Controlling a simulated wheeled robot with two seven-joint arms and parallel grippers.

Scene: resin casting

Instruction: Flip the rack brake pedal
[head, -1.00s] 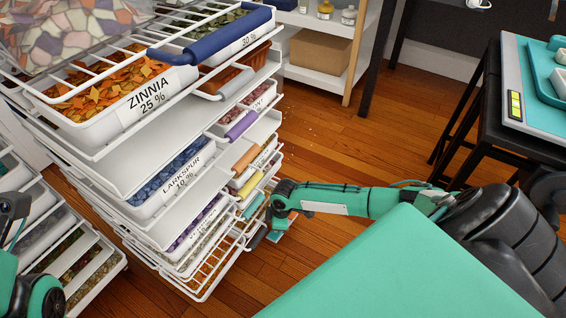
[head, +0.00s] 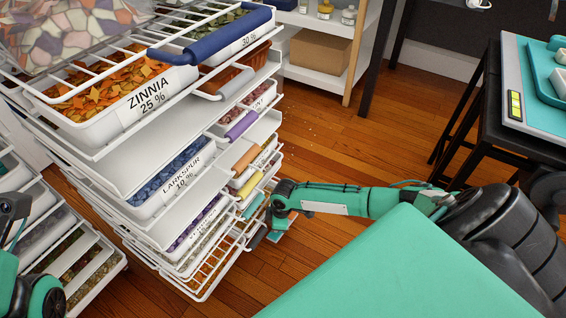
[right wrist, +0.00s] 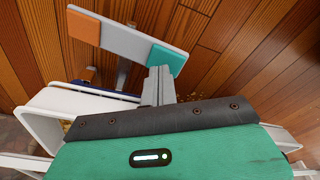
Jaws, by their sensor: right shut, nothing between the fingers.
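The rack brake pedal (right wrist: 128,42) shows in the right wrist view as a tilted grey bar with an orange pad at its left end and a teal pad at its right end. It sits low by the rack, above the wooden floor. My right gripper (right wrist: 160,72) is shut and empty, its fingertips overlapping the bar's lower edge close to the teal pad. I cannot tell whether they touch it. In the head view my right arm reaches down to the rack's lower right corner, and the pedal is hard to make out there. My left gripper is out of view.
The white wire rack (head: 205,292) holds several bins of coloured pieces, with coloured handles facing right. Another rack (head: 95,285) stands at the lower left. A black stand (head: 490,140) is on the right, and a white shelf (head: 330,78) is behind.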

